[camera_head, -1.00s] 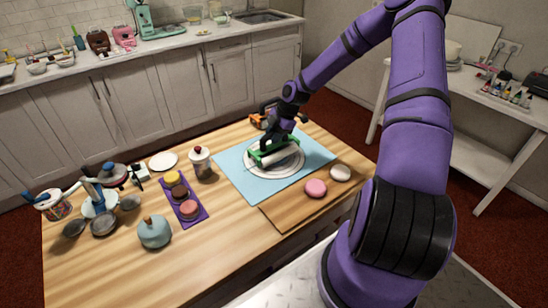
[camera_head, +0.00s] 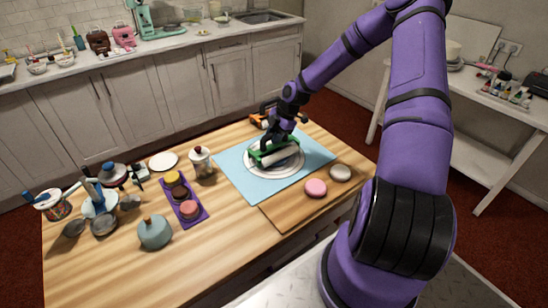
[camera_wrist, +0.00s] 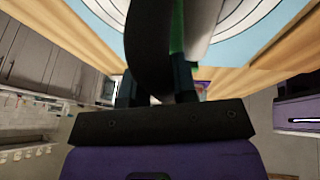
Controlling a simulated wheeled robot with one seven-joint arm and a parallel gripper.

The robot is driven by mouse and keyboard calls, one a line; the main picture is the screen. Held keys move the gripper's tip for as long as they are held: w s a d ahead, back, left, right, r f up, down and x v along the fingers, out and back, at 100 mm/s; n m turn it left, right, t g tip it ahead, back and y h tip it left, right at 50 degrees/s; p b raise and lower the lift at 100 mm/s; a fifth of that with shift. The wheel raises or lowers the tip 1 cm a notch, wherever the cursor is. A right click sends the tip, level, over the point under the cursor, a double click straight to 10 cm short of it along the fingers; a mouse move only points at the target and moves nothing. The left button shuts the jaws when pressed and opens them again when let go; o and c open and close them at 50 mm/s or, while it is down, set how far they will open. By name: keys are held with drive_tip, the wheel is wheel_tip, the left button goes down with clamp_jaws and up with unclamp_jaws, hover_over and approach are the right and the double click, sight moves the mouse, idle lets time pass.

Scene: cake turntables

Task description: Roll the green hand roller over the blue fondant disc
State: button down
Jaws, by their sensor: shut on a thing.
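My gripper (camera_head: 279,134) is shut on the green hand roller (camera_head: 261,153), above the light blue mat on the table. The roller has a green frame and a pale cylinder. It lies across a round white plate-like disc (camera_head: 299,168) with dark rings. I cannot tell whether the cylinder touches the surface under it. No separate blue fondant disc can be told apart from the mat; the roller and gripper cover part of that area. In the wrist view, the green of the roller (camera_wrist: 178,35) shows between the fingers, beside a large dark part, with the ringed disc beyond.
The blue mat (camera_head: 232,165) has bare room around the disc. A wooden board (camera_head: 283,212) with a pink round (camera_head: 316,187) and a pale round (camera_head: 340,173) lies in front. An orange-black object (camera_head: 262,116) is behind. A jar (camera_head: 200,162) and purple tray (camera_head: 191,218) stand left.

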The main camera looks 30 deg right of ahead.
drive_tip(key=shift+s+f, duration=0.1)
drive_tip(key=shift+s, duration=0.05)
drive_tip(key=shift+s, duration=0.7)
drive_tip(key=shift+w, duration=0.85)
drive_tip(key=shift+w, duration=0.9)
